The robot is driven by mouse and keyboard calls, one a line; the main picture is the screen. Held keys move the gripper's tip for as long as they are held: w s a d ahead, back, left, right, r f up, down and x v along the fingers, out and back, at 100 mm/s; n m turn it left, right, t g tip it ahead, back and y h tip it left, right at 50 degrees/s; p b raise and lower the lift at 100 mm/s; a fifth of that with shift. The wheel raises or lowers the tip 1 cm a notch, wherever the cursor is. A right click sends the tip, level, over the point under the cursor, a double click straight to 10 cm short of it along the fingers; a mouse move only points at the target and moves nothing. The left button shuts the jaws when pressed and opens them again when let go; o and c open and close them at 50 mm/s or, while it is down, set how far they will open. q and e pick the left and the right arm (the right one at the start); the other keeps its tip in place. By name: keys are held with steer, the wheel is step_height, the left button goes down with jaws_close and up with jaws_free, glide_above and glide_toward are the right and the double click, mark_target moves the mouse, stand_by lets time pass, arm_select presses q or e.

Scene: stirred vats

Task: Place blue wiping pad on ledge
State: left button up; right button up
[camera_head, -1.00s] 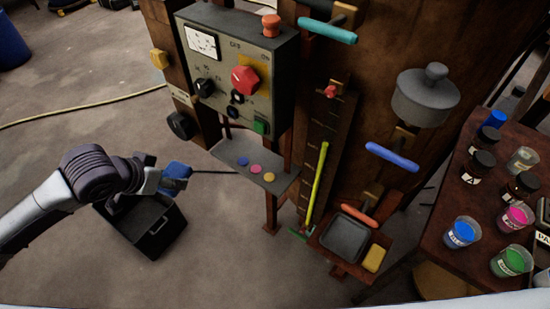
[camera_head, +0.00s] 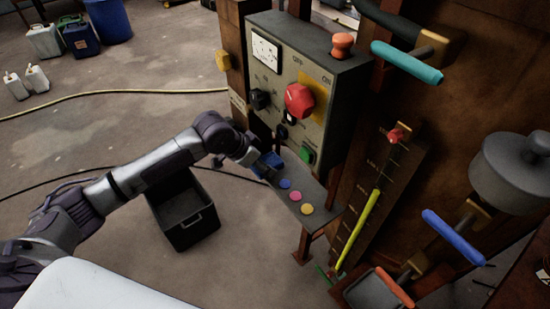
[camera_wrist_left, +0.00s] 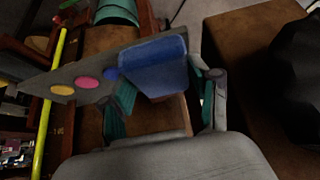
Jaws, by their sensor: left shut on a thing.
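The blue wiping pad (camera_head: 269,163) is in my left gripper (camera_head: 262,166), at the left end of the grey ledge (camera_head: 312,189) below the control box. In the left wrist view the pad (camera_wrist_left: 153,62) lies between the fingers of my left gripper (camera_wrist_left: 165,97) and overlaps the end of the ledge (camera_wrist_left: 97,66). I cannot tell whether the pad touches the ledge or is just above it. A blue, a pink and a yellow disc lie along the ledge. My right gripper is not in view.
The control box (camera_head: 290,85) with a red knob (camera_head: 299,100) hangs just above the ledge. A dark open bin (camera_head: 184,212) stands on the floor below my left arm. A yellow-green rod (camera_head: 358,230) stands right of the ledge.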

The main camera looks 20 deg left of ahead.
mark_target(274, 158)
arm_select(q)
steer(key=w+d, duration=0.2)
steer(key=w, duration=0.1)
steer(key=shift+w+d+r, duration=0.1)
steer(key=shift+w+d, duration=0.1)
steer(key=shift+d, duration=0.2)
steer(key=shift+s+a+f+p, duration=0.1)
steer(key=shift+f+p, duration=0.2)
steer(key=shift+f, duration=0.6)
steer(key=shift+s+a, duration=0.1)
steer(key=o, duration=0.8)
steer(key=v, duration=1.2)
